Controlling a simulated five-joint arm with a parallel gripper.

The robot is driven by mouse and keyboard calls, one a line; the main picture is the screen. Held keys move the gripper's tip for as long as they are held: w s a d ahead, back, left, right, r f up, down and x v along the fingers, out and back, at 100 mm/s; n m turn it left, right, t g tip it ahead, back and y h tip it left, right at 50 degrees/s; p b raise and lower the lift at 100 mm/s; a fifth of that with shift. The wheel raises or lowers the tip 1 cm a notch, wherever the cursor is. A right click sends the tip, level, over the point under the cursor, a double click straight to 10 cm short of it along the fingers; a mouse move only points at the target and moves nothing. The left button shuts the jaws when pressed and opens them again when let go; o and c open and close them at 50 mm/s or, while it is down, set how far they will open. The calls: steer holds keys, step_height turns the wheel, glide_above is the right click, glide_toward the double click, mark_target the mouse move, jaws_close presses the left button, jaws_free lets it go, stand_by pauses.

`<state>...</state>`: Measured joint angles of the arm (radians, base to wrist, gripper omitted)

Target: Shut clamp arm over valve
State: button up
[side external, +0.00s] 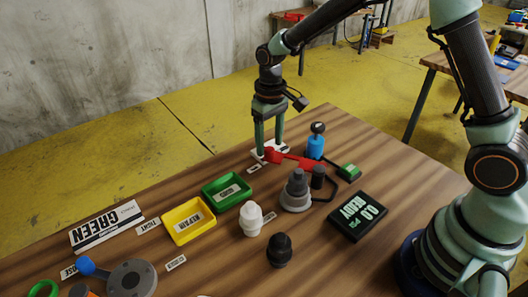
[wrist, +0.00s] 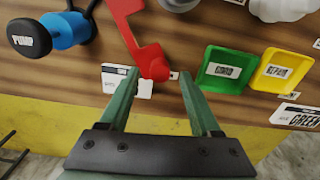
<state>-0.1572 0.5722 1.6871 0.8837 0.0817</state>
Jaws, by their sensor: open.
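The red clamp arm (side external: 300,160) lies low over the table behind the stepped grey valve fitting (side external: 295,192), not over its top. A small black post (side external: 318,177) stands beside the grey fitting. The arm's hinge is not clear to see.
A blue pump (side external: 315,147) with a black knob stands just behind the red arm. Green (side external: 227,191) and yellow (side external: 190,221) trays, white (side external: 251,218) and black (side external: 280,250) fittings stand nearby.

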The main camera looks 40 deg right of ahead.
steer(key=shift+f, duration=0.9)
jaws_close()
stand_by(0.9)
